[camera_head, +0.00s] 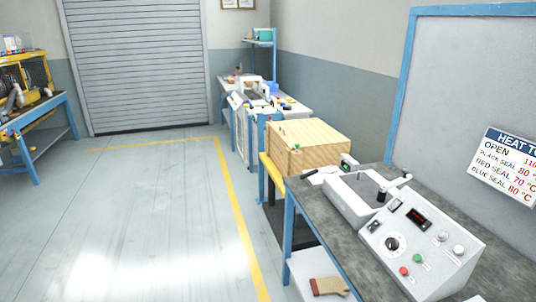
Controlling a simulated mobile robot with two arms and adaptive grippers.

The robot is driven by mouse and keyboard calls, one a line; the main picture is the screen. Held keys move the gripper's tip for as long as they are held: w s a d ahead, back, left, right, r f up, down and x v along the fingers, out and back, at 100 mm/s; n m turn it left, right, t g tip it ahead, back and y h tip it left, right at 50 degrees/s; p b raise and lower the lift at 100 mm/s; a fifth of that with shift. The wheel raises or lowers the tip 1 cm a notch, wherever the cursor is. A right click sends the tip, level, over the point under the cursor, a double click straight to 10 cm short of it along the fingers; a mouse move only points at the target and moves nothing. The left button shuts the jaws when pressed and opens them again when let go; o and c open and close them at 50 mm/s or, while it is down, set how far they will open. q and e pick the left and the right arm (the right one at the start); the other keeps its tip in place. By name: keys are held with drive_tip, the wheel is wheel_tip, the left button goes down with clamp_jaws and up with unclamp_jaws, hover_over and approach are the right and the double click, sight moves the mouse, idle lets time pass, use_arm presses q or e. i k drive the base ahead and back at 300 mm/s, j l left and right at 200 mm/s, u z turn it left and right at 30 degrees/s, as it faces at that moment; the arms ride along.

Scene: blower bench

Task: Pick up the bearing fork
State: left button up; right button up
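I cannot make out a bearing fork in the head view. Neither of my grippers shows in the view. On the grey bench (312,200) at the right, a white machine with a control panel (420,246) stands in front of a box-like unit with a dark handle (362,192). A small white and dark item (320,175) lies at the bench's far end, too small to identify.
A wooden crate (308,142) stands beyond the near bench. Another bench (290,105) with white machines is farther back. A blue-legged bench (38,112) with yellow equipment (35,72) is at far left. The floor (150,210) between is clear.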

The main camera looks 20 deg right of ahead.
sight(310, 173)
drive_tip(key=i+z, duration=0.25)
drive_tip(key=i, duration=0.25)
drive_tip(key=i+j+z, duration=0.2)
drive_tip(key=i, duration=0.25)
drive_tip(key=i+j+z, duration=0.25)
drive_tip(key=i, duration=0.2)
drive_tip(key=i+j+z, duration=0.25)
drive_tip(key=i+j, duration=0.1)
drive_tip(key=i, duration=0.1)
